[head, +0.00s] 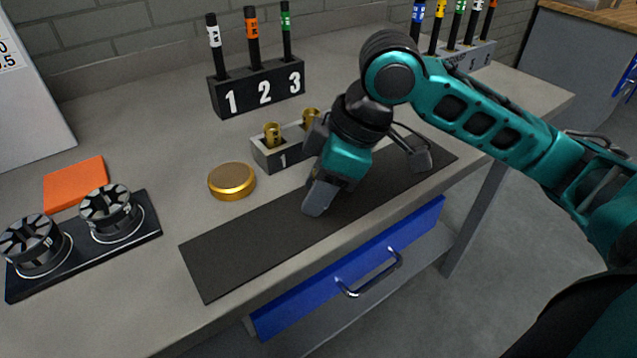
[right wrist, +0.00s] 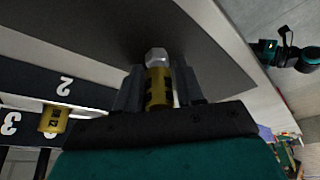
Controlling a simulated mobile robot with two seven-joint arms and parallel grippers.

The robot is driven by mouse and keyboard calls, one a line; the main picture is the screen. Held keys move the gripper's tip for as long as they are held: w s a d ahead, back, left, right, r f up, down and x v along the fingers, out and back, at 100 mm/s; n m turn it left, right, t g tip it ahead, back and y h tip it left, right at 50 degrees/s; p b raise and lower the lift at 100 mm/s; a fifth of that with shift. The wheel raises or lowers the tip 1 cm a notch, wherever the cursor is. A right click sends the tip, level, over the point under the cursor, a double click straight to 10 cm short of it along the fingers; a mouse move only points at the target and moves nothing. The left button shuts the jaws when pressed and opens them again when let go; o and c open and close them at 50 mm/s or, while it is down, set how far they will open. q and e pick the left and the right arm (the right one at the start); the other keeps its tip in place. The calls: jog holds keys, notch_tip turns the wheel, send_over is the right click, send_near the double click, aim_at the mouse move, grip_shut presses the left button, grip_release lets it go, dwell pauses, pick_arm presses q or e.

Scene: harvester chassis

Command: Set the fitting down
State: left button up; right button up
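My right gripper (head: 318,198) is low over the dark mat (head: 225,258), fingers pointing down. In the right wrist view this gripper (right wrist: 158,88) is shut on a brass-coloured fitting (right wrist: 158,86) with a silver hex end. The hex end points towards the dark mat (right wrist: 110,30); I cannot tell whether it touches. The gripper hides this fitting in the head view. Two other brass fittings stand in the grey numbered holder (head: 270,157), one at the left (head: 272,135) and one beside the gripper (head: 311,117). My left gripper does not show.
A round gold disc (head: 232,182) lies left of the holder. A black tray (head: 95,252) with two chuck-like parts and an orange pad (head: 75,182) are at the left. A black marker block (head: 258,92) stands behind. The left part of the mat is bare.

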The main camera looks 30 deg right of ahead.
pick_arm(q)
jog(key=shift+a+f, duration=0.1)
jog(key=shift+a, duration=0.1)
pick_arm(e)
jog(key=o, duration=0.3)
jog(key=shift+r, duration=0.1)
pick_arm(q)
jog(key=p, duration=0.1)
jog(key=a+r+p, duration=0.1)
jog(key=p, duration=0.1)
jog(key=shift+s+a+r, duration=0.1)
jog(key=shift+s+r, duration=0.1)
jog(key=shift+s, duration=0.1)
pick_arm(e)
jog(key=v, duration=1.2)
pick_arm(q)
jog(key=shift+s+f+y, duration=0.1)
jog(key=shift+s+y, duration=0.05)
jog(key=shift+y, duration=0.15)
